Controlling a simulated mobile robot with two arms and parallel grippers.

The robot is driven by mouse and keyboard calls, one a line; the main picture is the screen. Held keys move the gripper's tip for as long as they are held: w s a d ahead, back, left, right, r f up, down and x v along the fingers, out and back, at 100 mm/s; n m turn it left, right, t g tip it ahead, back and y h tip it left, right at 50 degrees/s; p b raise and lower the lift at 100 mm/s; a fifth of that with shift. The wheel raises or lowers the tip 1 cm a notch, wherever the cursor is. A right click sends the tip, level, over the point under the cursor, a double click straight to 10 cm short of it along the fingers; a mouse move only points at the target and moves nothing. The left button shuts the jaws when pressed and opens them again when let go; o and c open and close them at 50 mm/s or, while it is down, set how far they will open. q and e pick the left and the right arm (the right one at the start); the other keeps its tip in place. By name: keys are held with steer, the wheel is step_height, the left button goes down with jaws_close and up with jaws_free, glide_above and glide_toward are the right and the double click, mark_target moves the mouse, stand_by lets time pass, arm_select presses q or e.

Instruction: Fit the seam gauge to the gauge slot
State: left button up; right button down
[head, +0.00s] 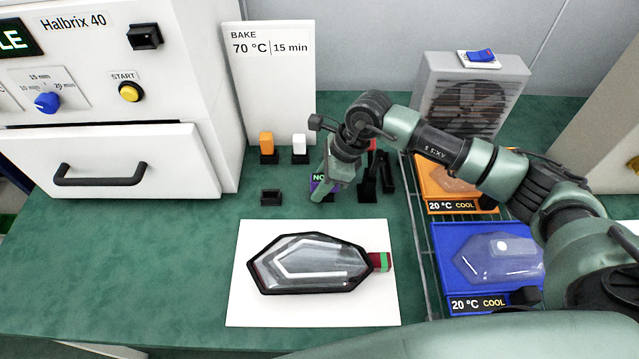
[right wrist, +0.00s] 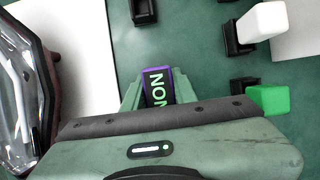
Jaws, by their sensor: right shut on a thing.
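My right gripper (head: 320,192) is shut on a small purple-edged black block with green letters, which I take as the seam gauge (head: 318,182). In the right wrist view the gauge (right wrist: 157,88) stands between the fingers of my right gripper (right wrist: 155,100), its lettering facing the camera. The gauge is above or near the table, right of a small empty black holder (head: 271,197), likely the gauge slot. That holder also shows at the top of the right wrist view (right wrist: 143,10). Whether the gauge touches the table is unclear. My left gripper is out of view.
A lamp (head: 310,264) with a red-green end piece (head: 380,262) lies on a white mat (head: 240,312). Orange (head: 266,141) and white (head: 299,143) blocks stand in black holders. An orange tray (head: 432,172), blue tray (head: 440,235) and fan (head: 515,75) are right; an oven (head: 90,160) left.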

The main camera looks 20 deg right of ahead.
mark_target(319, 178)
steer(key=shift+w+r+p, duration=0.2)
steer(key=shift+r, duration=0.45)
steer(key=shift+w+r+p, duration=0.15)
steer(key=shift+r+p, duration=0.05)
steer(key=shift+r, duration=0.4)
steer(key=shift+s+r, duration=0.35)
steer(key=shift+r, duration=0.15)
steer(key=shift+w+f, duration=0.1)
steer(key=shift+f, duration=0.1)
steer(key=shift+r+p, duration=0.75)
steer(key=shift+r, duration=0.9)
